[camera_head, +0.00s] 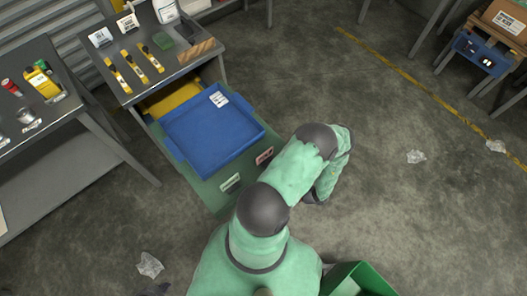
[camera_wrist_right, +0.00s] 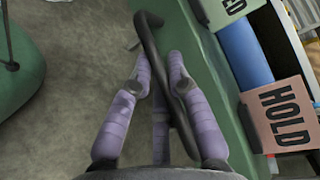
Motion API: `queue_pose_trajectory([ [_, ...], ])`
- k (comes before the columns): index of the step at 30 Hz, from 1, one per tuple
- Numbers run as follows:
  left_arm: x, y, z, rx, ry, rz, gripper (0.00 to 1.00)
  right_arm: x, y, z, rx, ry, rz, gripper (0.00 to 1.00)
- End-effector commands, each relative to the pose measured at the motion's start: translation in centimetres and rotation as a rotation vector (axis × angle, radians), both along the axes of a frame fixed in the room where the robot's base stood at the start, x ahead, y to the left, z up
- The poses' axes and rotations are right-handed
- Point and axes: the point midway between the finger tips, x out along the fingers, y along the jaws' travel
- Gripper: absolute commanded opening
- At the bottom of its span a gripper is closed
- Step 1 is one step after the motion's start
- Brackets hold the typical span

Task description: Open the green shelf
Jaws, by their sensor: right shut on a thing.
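The green shelf (camera_head: 213,193) extends out from under the grey table and holds a blue tray (camera_head: 205,140). Its green side (camera_wrist_right: 240,150) also shows in the right wrist view. My right gripper (camera_wrist_right: 163,65) has its purple fingers on either side of a dark bar handle (camera_wrist_right: 180,105) and is shut on it, beside the green side. In the head view my green right arm hides this gripper and the handle. Only a dark bit, likely my left gripper (camera_head: 156,289), shows at the bottom edge; its fingers are unclear.
A pink HOLD tag (camera_wrist_right: 282,115) and a pale green tag (camera_head: 230,183) sit on the shelf front. A yellow tray (camera_head: 173,101) lies behind the blue one. The grey table (camera_head: 130,92) carries several tools. A green bin (camera_head: 362,277) stands at bottom. The floor to the right is mostly clear.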

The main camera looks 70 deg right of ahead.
Motion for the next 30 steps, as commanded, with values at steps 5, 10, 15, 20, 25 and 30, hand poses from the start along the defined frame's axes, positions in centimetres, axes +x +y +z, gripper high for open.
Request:
queue_pose_trajectory([
  [5, 0.0, 0.0, 0.0, 0.000, 0.000, 0.000, 0.00, 0.0, -0.1, 0.0, 0.000, 0.001, -0.001, 0.30],
  [10, 0.0, 0.0, 0.0, 0.000, 0.000, 0.000, 0.00, 0.0, -0.1, 0.0, 0.000, 0.001, -0.001, 0.30],
  [15, 0.0, 0.0, 0.0, 0.000, 0.000, 0.000, 0.00, -0.6, -0.3, 0.0, -0.002, 0.002, -0.003, 0.30],
  [20, 0.0, 0.0, 0.0, 0.000, 0.000, 0.000, 0.00, -2.9, -0.9, 0.4, -0.003, 0.003, -0.003, 0.30],
  [25, 0.0, 0.0, 0.0, 0.000, 0.000, 0.000, 0.00, -6.2, -1.7, 0.8, -0.003, 0.004, -0.003, 0.30],
  [30, 0.0, 0.0, 0.0, 0.000, 0.000, 0.000, 0.00, -9.1, -2.4, 1.3, -0.002, 0.003, -0.003, 0.30],
])
